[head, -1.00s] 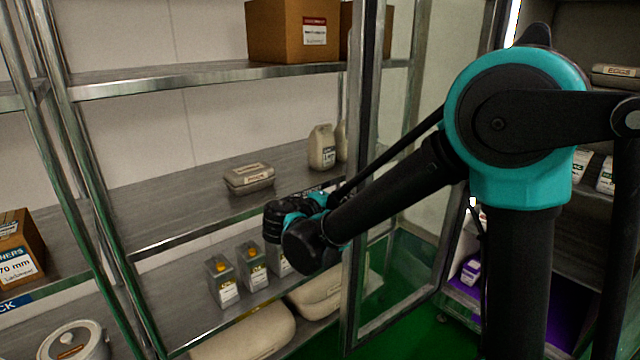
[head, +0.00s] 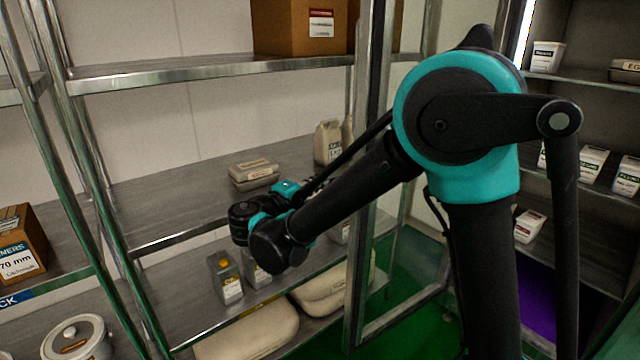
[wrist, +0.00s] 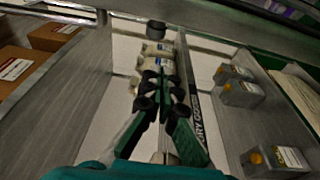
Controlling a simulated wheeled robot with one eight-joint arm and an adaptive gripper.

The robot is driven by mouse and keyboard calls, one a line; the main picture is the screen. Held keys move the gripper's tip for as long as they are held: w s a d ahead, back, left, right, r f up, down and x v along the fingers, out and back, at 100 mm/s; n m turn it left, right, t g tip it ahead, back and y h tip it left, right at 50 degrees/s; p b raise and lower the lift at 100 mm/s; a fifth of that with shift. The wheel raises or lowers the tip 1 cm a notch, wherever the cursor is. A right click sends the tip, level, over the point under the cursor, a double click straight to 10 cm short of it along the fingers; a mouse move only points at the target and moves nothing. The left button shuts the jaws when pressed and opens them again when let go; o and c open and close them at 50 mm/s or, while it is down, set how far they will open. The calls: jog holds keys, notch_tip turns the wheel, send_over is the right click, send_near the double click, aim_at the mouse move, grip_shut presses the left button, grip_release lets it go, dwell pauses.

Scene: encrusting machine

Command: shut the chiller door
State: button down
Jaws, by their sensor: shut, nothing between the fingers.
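The chiller door (head: 366,240) is a tall metal-framed glass panel standing wide open, in the middle of the head view. The open chiller (head: 590,90), with shelves of small tubs, is at the right, partly hidden behind my arm. My arm crosses in front of the door frame, and its wrist end lies left of the frame, before the storage rack. My gripper (wrist: 162,80) is shut and empty in the wrist view, its tips together in front of pale bottles. In the head view its fingers are hard to make out. I cannot tell whether any part of my arm touches the door.
A metal rack (head: 190,200) fills the left, holding a beige case (head: 253,175), a jug (head: 328,142), small canisters (head: 226,280) and a cardboard box (head: 300,28). Its shelf edge is close to my wrist. Green floor (head: 405,265) shows through and around the door.

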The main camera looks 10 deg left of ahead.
jog(key=w+d, duration=0.3)
jog(key=d, duration=0.2)
jog(key=shift+w+d, duration=0.2)
jog(key=shift+d, duration=0.15)
dwell(0.3)
